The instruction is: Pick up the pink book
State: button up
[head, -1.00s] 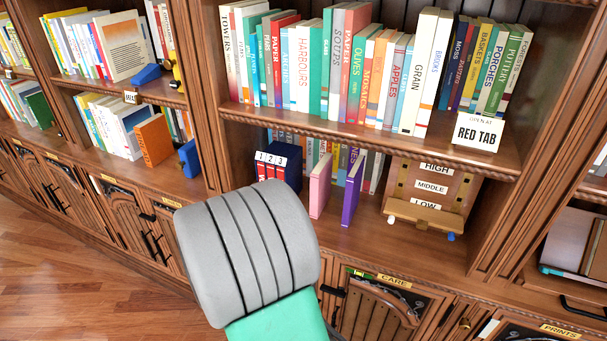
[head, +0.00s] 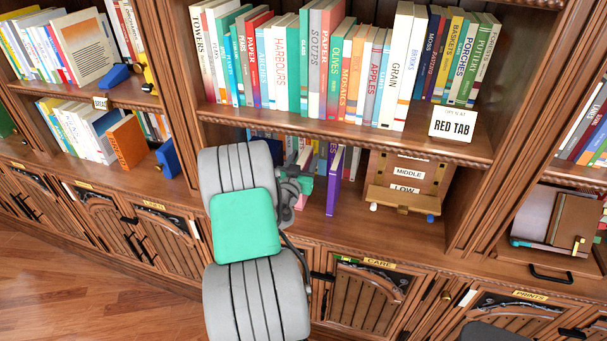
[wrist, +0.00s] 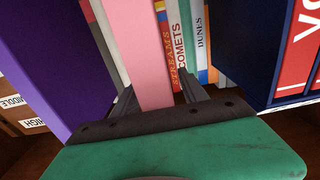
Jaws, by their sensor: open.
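The pink book (wrist: 140,45) stands upright on the lower shelf. In the wrist view its pink spine lies between the two spread fingers of my gripper (wrist: 158,98), nearer the left finger. I cannot tell whether either finger touches it. The jaws are open.
A purple book (head: 334,185) stands close to the right; it also shows in the wrist view (wrist: 50,70). A dark blue case (wrist: 262,50) with red volumes is on the other side. A wooden box (head: 412,172) with labels stands farther right. The upper shelf (head: 350,130) overhangs.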

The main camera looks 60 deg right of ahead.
jog(key=shift+c, duration=0.5)
grip_shut()
dwell(0.9)
